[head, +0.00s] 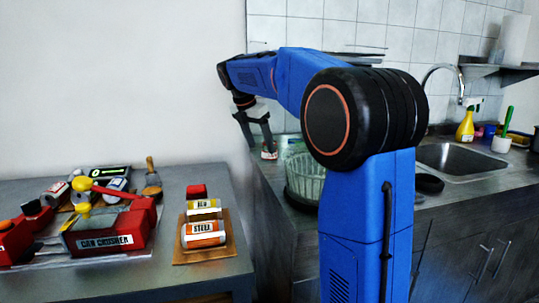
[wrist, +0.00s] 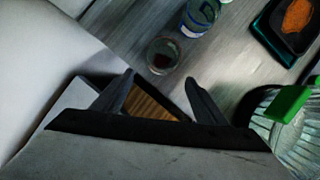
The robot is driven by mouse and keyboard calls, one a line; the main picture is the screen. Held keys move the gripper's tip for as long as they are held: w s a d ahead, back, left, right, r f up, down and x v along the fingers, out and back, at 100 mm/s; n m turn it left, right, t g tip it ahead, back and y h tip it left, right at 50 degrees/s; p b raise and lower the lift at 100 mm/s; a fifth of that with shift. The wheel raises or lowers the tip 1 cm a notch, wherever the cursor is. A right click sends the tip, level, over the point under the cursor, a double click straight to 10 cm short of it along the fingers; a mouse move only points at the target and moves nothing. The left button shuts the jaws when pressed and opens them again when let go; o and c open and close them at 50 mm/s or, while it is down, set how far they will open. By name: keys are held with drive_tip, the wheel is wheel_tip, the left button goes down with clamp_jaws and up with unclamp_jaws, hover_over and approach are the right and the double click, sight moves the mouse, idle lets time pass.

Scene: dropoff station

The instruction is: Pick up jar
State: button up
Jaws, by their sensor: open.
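In the wrist view, a small round glass jar (wrist: 162,55) with something dark red inside stands on the grey counter, just beyond my fingertips. A second clear container (wrist: 200,16) with a blue band stands behind it to the right, cut by the top edge. I cannot tell which of the two is the jar meant. My gripper (wrist: 160,77) is open, with nothing held between its fingers. In the head view my gripper (head: 260,148) hangs over the back left corner of the counter, and a small red and white thing (head: 269,153) shows by its right finger.
A ribbed glass bowl (head: 306,180) stands right of my gripper; a green object (wrist: 288,104) shows at it in the wrist view. A black tray (wrist: 266,30) holds orange food. A wooden board (wrist: 150,102) shows between my fingers. The white wall is close on the left.

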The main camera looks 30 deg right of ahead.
drive_tip(key=d, duration=0.2)
drive_tip(key=w+d, duration=0.1)
drive_tip(key=d, duration=0.1)
drive_tip(key=shift+f, duration=0.1)
drive_tip(key=shift+x, duration=1.35)
drive_tip(key=shift+a, duration=0.15)
drive_tip(key=c, duration=1.2)
